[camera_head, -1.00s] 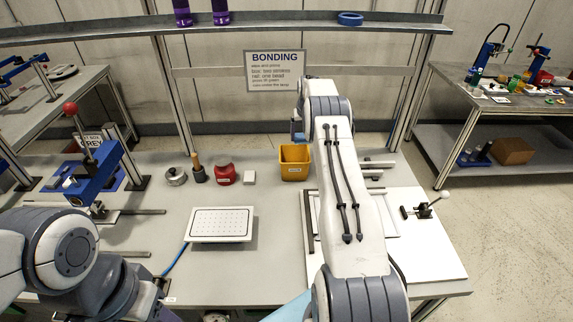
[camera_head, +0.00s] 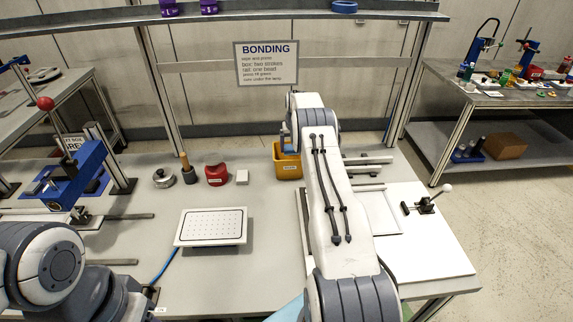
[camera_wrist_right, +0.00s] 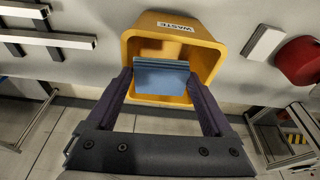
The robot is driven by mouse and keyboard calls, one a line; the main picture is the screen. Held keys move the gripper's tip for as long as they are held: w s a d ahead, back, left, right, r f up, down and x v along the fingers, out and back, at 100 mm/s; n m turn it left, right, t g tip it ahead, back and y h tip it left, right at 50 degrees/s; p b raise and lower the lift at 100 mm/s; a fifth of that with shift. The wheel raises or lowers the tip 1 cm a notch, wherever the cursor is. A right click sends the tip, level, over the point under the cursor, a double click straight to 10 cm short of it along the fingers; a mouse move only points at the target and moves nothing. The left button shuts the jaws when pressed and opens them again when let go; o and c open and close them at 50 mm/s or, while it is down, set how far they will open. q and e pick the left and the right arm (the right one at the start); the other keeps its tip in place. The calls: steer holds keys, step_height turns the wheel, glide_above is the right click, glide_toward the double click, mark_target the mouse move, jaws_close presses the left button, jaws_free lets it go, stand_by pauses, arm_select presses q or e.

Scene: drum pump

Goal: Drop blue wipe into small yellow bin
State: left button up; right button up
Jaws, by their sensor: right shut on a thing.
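The small yellow bin (camera_head: 288,168) stands on the bench, partly hidden behind my right arm. In the right wrist view the bin (camera_wrist_right: 205,38) carries a WASTE label, and its opening faces the camera. My right gripper (camera_wrist_right: 161,82) is shut on the blue wipe (camera_wrist_right: 160,76), a folded blue pad between its two fingertips. The wipe overlaps the bin's opening in that view; its height relative to the rim is hard to tell.
A red container (camera_head: 216,174), a small white block (camera_head: 242,177) and a dark pot with a brown handle (camera_head: 187,170) stand left of the bin. A white perforated plate (camera_head: 212,226) lies in front. Metal bars (camera_head: 368,161) lie right of the bin.

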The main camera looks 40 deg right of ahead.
steer(key=shift+f, duration=0.1)
steer(key=o, duration=1.1)
steer(key=shift+c, duration=0.2)
steer(key=b+v, duration=0.3)
steer(key=v, duration=0.7)
steer(key=shift+r, duration=0.25)
